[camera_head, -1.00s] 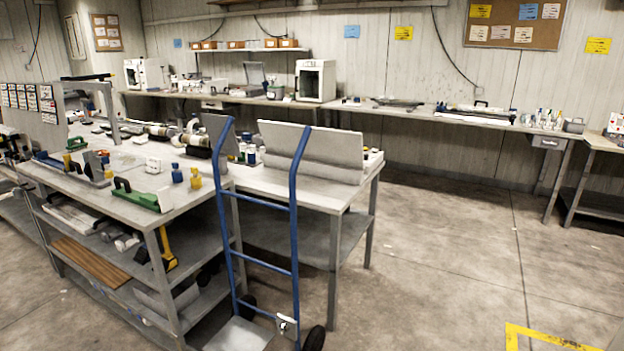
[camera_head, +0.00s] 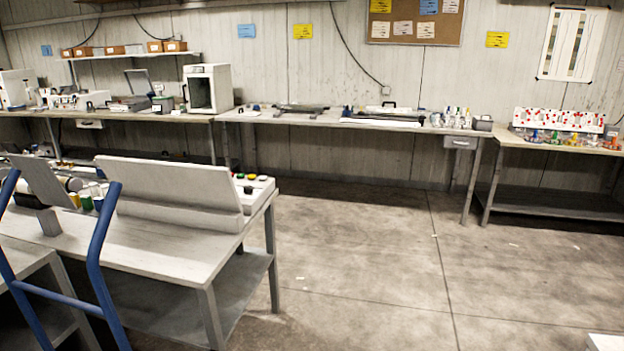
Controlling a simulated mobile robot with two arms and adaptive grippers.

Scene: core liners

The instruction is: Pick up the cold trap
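I cannot make out a cold trap for certain in the head view; the small items on the benches are too small to tell apart. Several small bottles and a grey container (camera_head: 482,123) stand at the right end of the back bench (camera_head: 330,121). Small coloured items lie along the right bench (camera_head: 545,146), in front of a white board with red spots (camera_head: 558,121). Neither of my grippers shows in the head view.
A table with a grey upright panel (camera_head: 170,188) stands at the left. A blue hand truck (camera_head: 97,255) stands at the lower left edge. A white box-like device (camera_head: 208,88) sits on the back bench. The concrete floor (camera_head: 370,260) is open in the middle and right.

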